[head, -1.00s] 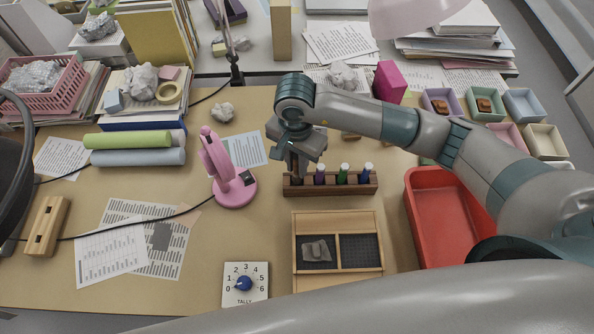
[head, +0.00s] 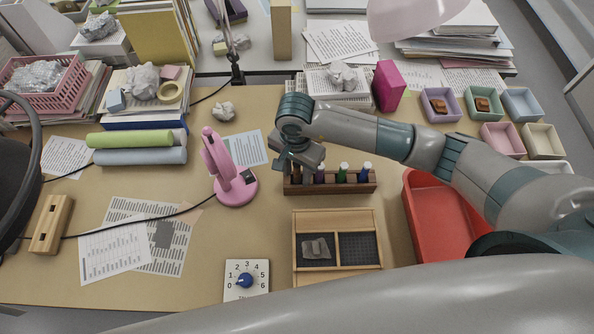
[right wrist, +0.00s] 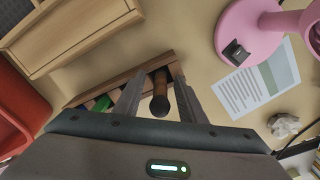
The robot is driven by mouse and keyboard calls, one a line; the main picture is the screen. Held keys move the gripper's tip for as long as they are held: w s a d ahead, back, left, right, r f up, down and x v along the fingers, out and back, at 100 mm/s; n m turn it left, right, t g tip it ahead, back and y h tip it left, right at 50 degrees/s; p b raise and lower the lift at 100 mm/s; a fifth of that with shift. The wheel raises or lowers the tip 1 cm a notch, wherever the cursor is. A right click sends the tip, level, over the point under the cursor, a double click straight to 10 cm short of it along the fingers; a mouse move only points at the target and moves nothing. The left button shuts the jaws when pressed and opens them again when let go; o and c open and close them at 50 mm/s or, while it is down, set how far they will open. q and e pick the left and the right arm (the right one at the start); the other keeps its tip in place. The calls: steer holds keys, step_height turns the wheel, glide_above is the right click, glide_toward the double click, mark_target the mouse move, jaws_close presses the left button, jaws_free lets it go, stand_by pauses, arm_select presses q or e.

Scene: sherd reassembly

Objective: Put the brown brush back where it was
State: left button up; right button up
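The brown brush (right wrist: 160,98) stands in the end slot of a wooden rack (right wrist: 125,80). In the head view this is the left end of the rack (head: 335,188), and the brush (head: 296,172) is partly hidden by my gripper. Purple (head: 320,173), green (head: 343,173) and blue (head: 366,173) topped items stand to its right in the rack. My right gripper (right wrist: 159,82) is over that end slot, its fingers apart on both sides of the brush handle, with gaps visible. My left gripper is not in view.
A pink lamp (head: 235,192) stands close left of the rack. A wooden tray (head: 338,262) with a grey sherd (head: 316,249) lies in front. A red bin (head: 440,225) is at the right. A tally dial (head: 246,281) sits at the front edge.

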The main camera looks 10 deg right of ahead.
steer(key=shift+r, duration=0.1)
steer(key=shift+r, duration=0.35)
step_height(320, 180, up, 10)
steer(key=b, duration=0.4)
steer(key=shift+w+r, duration=0.1)
steer(key=shift+r, duration=0.65)
